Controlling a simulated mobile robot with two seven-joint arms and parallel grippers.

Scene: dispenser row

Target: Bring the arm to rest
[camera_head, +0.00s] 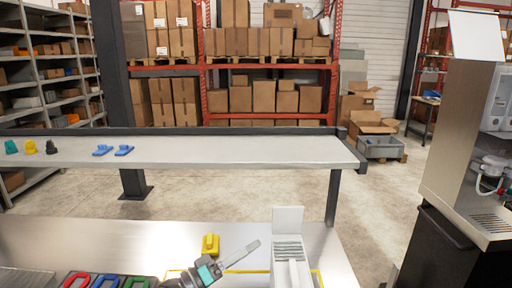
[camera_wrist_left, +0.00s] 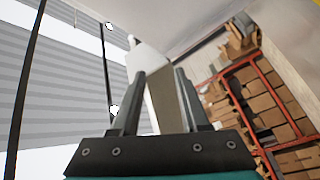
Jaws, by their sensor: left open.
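My left gripper (camera_head: 248,248) reaches in low at the centre of the head view, over the metal table (camera_head: 130,238). Its fingers point up and to the right, toward a white upright device (camera_head: 290,268). In the left wrist view my left gripper (camera_wrist_left: 160,98) shows two fingers spread apart. A pale upright shape (camera_wrist_left: 160,95) appears between and beyond the fingers; I cannot tell how far off it is. No held object is seen. My right gripper is in neither view.
A yellow piece (camera_head: 210,244) stands just behind the left gripper. Red (camera_head: 75,281), blue (camera_head: 105,281) and green (camera_head: 136,282) rings lie at the front left. A raised shelf (camera_head: 230,152) holds small coloured pieces. A steel dispensing machine (camera_head: 455,140) stands right.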

